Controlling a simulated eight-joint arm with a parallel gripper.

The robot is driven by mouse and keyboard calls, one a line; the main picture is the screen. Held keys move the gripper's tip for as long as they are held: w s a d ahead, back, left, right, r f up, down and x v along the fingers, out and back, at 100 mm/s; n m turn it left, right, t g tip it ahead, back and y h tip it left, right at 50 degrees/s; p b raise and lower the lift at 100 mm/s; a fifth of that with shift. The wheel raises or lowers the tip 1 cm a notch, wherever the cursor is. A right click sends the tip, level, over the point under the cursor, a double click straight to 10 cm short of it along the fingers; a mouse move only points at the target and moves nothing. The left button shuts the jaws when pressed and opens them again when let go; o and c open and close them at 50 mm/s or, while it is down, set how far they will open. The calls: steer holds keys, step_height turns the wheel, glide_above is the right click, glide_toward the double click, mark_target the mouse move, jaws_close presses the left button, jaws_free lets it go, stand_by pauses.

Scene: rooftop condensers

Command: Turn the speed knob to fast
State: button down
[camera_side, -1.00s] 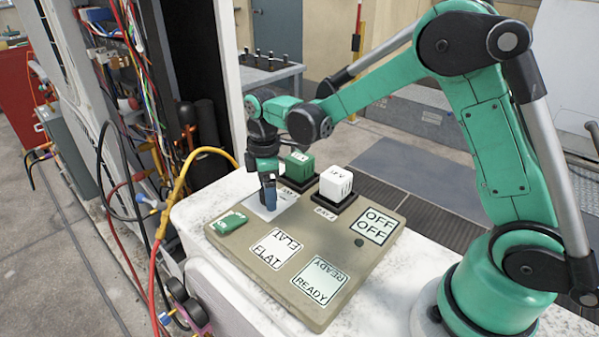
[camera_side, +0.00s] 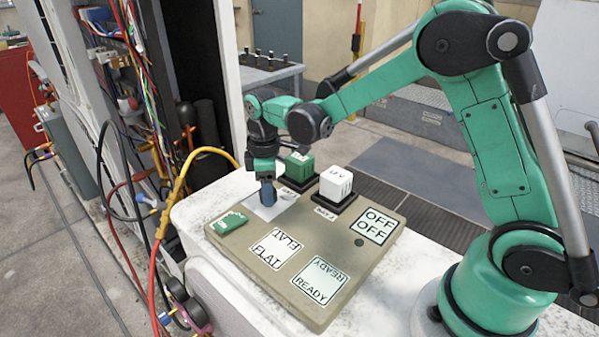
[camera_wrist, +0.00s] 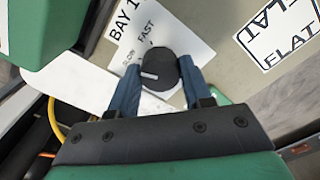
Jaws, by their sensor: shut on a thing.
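The speed knob (camera_wrist: 160,69) is a black round knob with a small pale mark on its left side.
A green cube (camera_side: 299,166) and a white cube (camera_side: 336,183) sit on black bases just behind and right of my gripper. Cables hang at left.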

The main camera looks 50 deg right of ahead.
steer(key=m, duration=1)
stand_by(0.6)
steer(key=shift+c, duration=1.8)
jaws_free()
steer(key=shift+r, duration=2.85)
